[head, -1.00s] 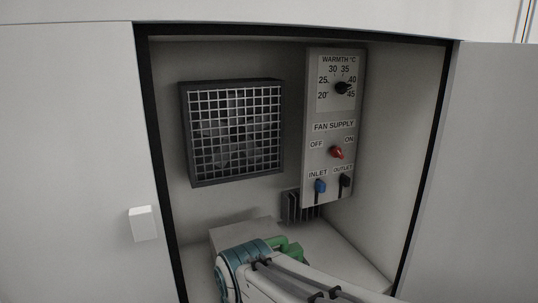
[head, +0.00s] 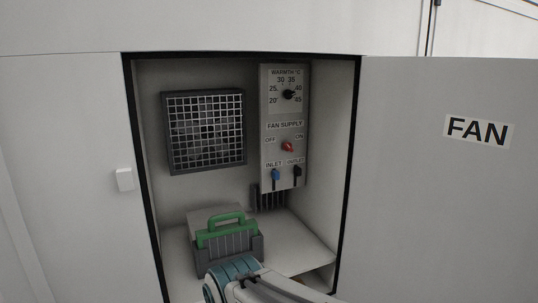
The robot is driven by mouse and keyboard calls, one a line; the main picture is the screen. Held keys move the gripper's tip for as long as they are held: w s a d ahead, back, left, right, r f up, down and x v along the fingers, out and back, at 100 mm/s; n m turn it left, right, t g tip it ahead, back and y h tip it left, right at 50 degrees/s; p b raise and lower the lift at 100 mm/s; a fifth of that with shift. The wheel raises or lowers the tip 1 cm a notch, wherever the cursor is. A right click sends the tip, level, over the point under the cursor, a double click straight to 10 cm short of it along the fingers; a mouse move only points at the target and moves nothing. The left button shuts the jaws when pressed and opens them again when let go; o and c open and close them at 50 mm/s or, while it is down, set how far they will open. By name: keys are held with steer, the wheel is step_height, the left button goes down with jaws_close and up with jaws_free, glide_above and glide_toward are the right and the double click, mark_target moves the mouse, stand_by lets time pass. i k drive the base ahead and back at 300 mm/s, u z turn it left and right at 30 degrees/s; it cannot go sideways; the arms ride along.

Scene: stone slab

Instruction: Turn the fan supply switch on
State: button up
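The fan supply switch is a small red knob (head: 288,147) on a grey control panel (head: 270,180) inside the open cabinet, under the "FAN SUPPLY" label. "OFF" stands to its left and "ON" to its right. The knob is too small to tell for sure which way it points. My gripper is not in view. Only part of my arm shows at the bottom of the head view, low in front of the cabinet and apart from the switch.
A fan grille (head: 205,130) is left. A grey case with a green handle (head: 220,237) sits on the cabinet floor. The FAN door (head: 430,200) is right.

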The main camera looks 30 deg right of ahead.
mark_target(287, 146)
steer(key=z, duration=1.1)
